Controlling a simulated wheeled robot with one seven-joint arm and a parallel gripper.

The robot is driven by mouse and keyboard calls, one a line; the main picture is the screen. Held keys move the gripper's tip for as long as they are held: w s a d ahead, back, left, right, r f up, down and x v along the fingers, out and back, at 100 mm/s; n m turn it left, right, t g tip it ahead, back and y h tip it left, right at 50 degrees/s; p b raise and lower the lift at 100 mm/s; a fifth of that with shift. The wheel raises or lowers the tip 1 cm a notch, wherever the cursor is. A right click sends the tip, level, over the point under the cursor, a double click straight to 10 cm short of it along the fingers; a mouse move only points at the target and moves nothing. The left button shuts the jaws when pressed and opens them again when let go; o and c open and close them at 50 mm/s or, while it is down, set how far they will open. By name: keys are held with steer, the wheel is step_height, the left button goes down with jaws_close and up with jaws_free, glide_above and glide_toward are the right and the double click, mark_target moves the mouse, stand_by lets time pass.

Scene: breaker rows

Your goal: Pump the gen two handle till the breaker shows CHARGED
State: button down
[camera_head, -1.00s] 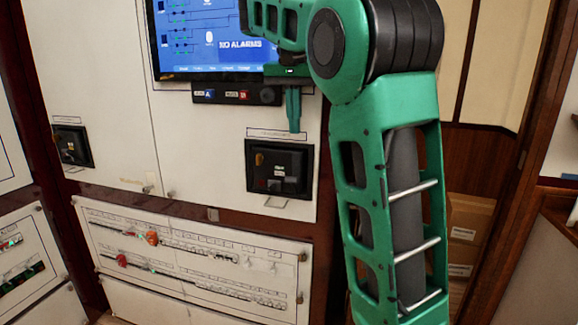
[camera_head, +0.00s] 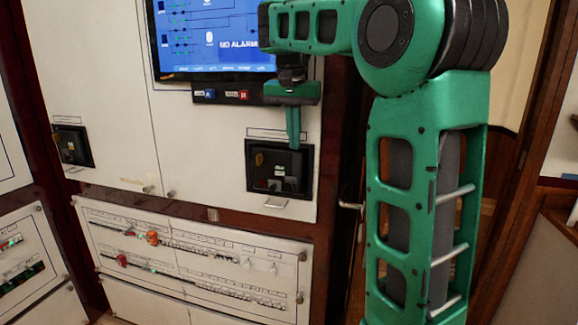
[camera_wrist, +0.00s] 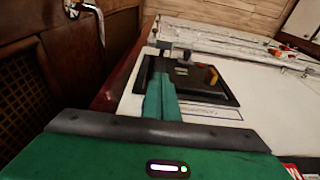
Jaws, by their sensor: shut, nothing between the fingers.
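A black breaker unit (camera_head: 266,182) is set in the white panel below the screen. It also shows in the wrist view (camera_wrist: 215,96), with a small yellowish part (camera_wrist: 212,75) on its face. A second black breaker (camera_head: 72,146) is in the panel to the left. The labels are too small to read, so I cannot tell by name which is gen two, and no CHARGED sign is legible. My gripper (camera_head: 294,146) is shut and empty, pointing down in front of the right breaker's upper right part. Contact cannot be judged. The fingers partly cover the breaker's face.
A screen (camera_head: 215,40) reading NO ALARMS is above, with a strip of small buttons (camera_head: 225,95) under it. Breaker rows (camera_head: 190,250) with several red and orange switches run below. A silver door handle (camera_head: 350,205) and wooden wall stand to the right of the panel.

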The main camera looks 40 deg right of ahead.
mark_target(293, 160)
steer(key=f, duration=0.4)
steer(key=a+f, duration=0.1)
steer(key=shift+s+f, duration=0.35)
steer(key=shift+f, duration=0.05)
steer(key=shift+s+a+f, duration=0.15)
steer(key=shift+a+f, duration=0.05)
steer(key=shift+f, duration=0.25)
